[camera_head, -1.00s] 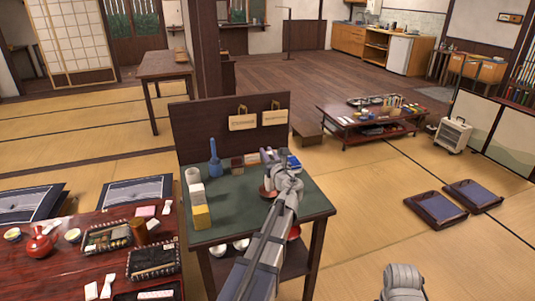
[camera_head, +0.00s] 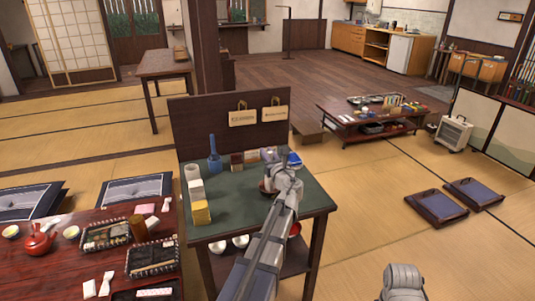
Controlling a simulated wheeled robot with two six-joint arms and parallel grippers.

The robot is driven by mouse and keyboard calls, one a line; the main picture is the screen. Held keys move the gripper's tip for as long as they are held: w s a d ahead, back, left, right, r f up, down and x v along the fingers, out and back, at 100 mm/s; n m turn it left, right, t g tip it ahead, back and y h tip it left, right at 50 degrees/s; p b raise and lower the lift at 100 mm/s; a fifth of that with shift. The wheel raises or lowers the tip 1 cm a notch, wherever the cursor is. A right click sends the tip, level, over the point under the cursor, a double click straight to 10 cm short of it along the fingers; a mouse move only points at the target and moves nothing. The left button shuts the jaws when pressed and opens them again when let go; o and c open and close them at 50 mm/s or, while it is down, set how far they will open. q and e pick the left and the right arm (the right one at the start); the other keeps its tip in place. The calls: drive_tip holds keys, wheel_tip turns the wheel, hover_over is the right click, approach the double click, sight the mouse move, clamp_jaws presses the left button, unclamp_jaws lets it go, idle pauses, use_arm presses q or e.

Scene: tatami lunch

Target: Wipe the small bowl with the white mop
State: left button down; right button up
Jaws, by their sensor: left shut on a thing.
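My left arm reaches over the green-topped stand (camera_head: 230,222). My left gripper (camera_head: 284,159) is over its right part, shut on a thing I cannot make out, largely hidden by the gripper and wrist. A small reddish-brown bowl (camera_head: 265,187) shows in part just left of the wrist, its right side hidden; I cannot tell whether they touch. I cannot pick out the white mop with certainty; a small pale and dark shape (camera_head: 268,153) lies at the gripper's left. My right gripper is out of view; only a grey part of my own body shows at bottom right.
A blue bottle-like thing (camera_head: 214,155), white cylinder (camera_head: 192,172) and yellow block (camera_head: 201,212) stand on the left of the green top. Small boxes (camera_head: 237,162) line its dark backboard (camera_head: 205,120). White bowls (camera_head: 218,246) sit on the shelf below. A red table (camera_head: 70,262) is at left.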

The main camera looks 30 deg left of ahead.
use_arm(q)
drive_tip(key=shift+f+b, duration=0.55)
drive_tip(key=shift+f, duration=0.05)
idle(0.4)
drive_tip(key=n+g+y, duration=0.1)
drive_tip(key=n+g, duration=0.1)
drive_tip(key=shift+w+g+y, duration=0.3)
drive_tip(key=shift+w+y, duration=0.05)
drive_tip(key=shift+y, duration=0.05)
drive_tip(key=n+g+y, duration=0.1)
drive_tip(key=n+g, duration=0.2)
drive_tip(key=g, duration=0.1)
drive_tip(key=shift+y, duration=0.4)
drive_tip(key=n+g, duration=0.1)
drive_tip(key=g, duration=0.2)
drive_tip(key=shift+s+n+y, duration=0.3)
drive_tip(key=shift+s+n, duration=0.05)
drive_tip(key=shift+n, duration=0.05)
